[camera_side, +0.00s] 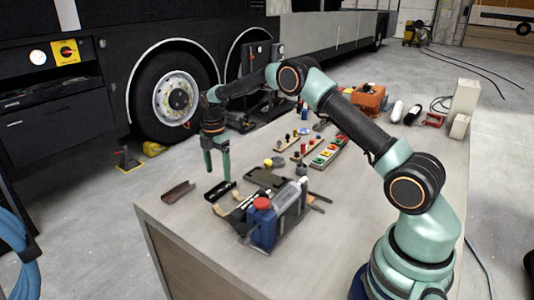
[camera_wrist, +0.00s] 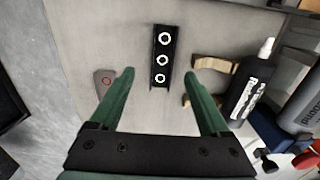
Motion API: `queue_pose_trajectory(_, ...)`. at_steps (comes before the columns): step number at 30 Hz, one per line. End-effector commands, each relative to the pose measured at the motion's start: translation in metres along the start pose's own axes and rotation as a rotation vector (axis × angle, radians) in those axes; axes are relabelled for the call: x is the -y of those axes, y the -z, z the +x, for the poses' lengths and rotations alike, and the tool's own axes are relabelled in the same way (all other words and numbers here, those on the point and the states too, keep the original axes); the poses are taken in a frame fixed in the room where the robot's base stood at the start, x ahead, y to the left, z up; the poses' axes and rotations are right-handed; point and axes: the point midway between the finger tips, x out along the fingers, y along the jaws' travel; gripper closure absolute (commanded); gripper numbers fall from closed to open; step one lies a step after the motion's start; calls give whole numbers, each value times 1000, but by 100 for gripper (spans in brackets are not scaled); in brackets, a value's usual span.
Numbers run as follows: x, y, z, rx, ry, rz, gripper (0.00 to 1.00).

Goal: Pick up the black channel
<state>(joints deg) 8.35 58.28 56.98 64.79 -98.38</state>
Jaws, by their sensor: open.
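The black channel (camera_side: 220,190) lies flat on the table below my gripper (camera_side: 217,177) in the side view. In the wrist view the channel (camera_wrist: 162,45) is a narrow dark strip with three white rings, running up the picture. My gripper (camera_wrist: 159,74) is open and empty. Its two green fingers stand on either side of the channel's near end in the wrist picture, with gaps on both sides. In the side view the fingertips are close above the channel; I cannot tell the exact height.
A reddish-brown channel (camera_side: 178,192) lies to the left. A black bottle with a white cap (camera_wrist: 250,80) and tan wooden pieces (camera_wrist: 212,63) lie close on the right. A blue container with a red cap (camera_side: 263,225) stands near the front edge. Several tools and blocks crowd behind.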

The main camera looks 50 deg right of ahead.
Motion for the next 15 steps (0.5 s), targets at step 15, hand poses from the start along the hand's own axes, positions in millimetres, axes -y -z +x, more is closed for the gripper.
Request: queue_pose_trajectory(15, 5, 1, 54, 0, 1, 1, 20)
